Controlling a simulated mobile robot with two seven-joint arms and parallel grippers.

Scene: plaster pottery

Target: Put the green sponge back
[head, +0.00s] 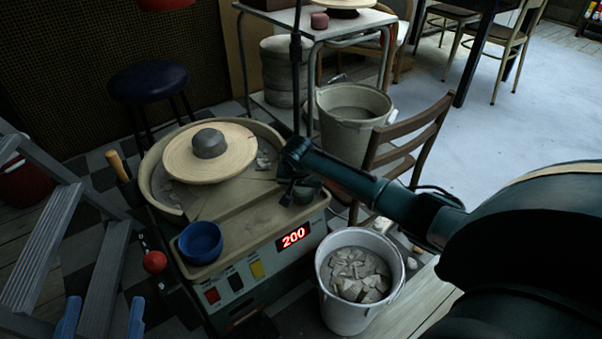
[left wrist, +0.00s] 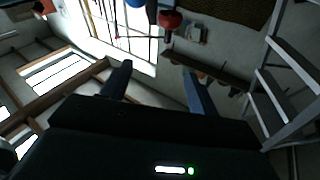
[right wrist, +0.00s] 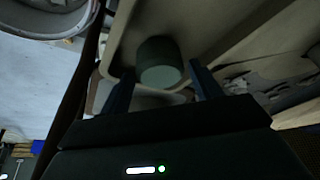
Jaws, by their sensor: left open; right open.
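The green sponge (head: 304,194), a small dark green cylinder, stands on the right end of the pottery wheel's tray (head: 235,222). My right gripper (head: 295,187) is open over that end of the tray and partly hides the sponge. In the right wrist view the sponge (right wrist: 159,62) shows between and beyond the two open fingers; I cannot tell whether they touch it. My left gripper (head: 102,318) is open and empty at the bottom left, in front of the grey ladder. Its spread fingers (left wrist: 157,85) show nothing between them in the left wrist view.
A blue bowl (head: 200,243) sits on the tray's left end. A grey clay lump (head: 209,143) rests on the round wheel bat (head: 178,160). A white bucket of shards (head: 331,309) stands in front right. A wooden chair (head: 411,142) and a grey bucket (head: 345,145) stand behind my right arm.

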